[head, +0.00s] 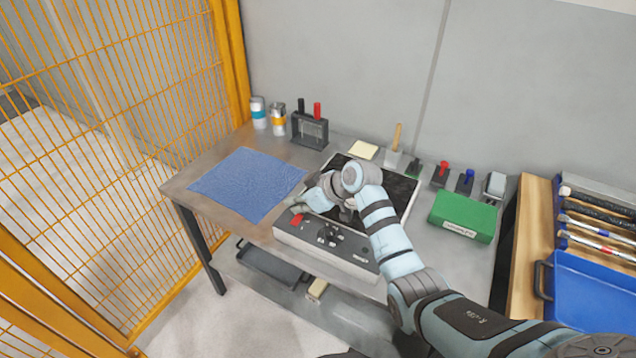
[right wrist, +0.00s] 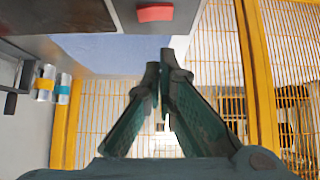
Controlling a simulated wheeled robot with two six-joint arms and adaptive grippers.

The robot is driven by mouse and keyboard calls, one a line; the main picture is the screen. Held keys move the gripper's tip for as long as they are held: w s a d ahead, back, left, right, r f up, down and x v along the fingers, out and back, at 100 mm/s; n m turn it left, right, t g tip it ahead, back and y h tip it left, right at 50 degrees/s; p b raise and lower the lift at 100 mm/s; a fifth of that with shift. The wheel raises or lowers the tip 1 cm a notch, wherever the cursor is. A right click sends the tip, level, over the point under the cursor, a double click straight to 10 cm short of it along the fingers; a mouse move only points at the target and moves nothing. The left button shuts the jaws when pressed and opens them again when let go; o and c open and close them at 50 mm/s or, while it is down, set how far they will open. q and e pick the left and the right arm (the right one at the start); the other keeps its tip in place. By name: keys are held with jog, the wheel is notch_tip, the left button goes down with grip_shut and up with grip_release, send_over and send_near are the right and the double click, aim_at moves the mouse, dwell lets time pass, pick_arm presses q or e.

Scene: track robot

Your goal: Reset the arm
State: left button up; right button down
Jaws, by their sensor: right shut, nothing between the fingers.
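My right arm reaches in from the lower right over the metal workbench (head: 200,180). Its gripper (head: 297,208) is above the left edge of a light grey device with a black top and a control panel (head: 345,255), close to a red switch (head: 297,219). In the right wrist view the two fingers of the right gripper (right wrist: 162,68) meet at their tips with nothing between them. The red switch (right wrist: 155,12) shows at the top of that view, apart from the fingertips. The arm hides part of the device. My left gripper is not in view.
A blue cloth (head: 245,185) lies left of the device. Cans (head: 278,118) and a tool holder (head: 310,130) stand behind it. A green box (head: 462,215) is at the right, with a blue tray (head: 590,290) farther right. A yellow mesh fence (head: 130,100) bounds the left.

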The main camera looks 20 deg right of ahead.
jog(key=s+a+v, duration=0.1)
jog(key=v, duration=0.9)
jog(key=s+d+f+m+g+h, duration=0.1)
jog(key=s+f+m+g+h, duration=0.15)
jog(key=s+f, duration=1.1)
jog(key=s+d+f+m+h, duration=0.1)
jog(key=s+d+m+h, duration=0.1)
jog(key=s, duration=0.7)
jog(key=s+d+m+h, duration=0.1)
jog(key=s+m+h, duration=0.15)
jog(key=s, duration=0.75)
notch_tip(320, 180, down, 20)
jog(key=s+d+g, duration=0.1)
jog(key=d+g, duration=0.1)
jog(key=s+d+f+g, duration=0.1)
jog(key=s+f, duration=1.1)
jog(key=s, duration=0.2)
jog(key=shift+f+m+y+p, duration=0.25)
jog(key=shift+m+y+p, duration=0.05)
jog(key=shift+p, duration=0.15)
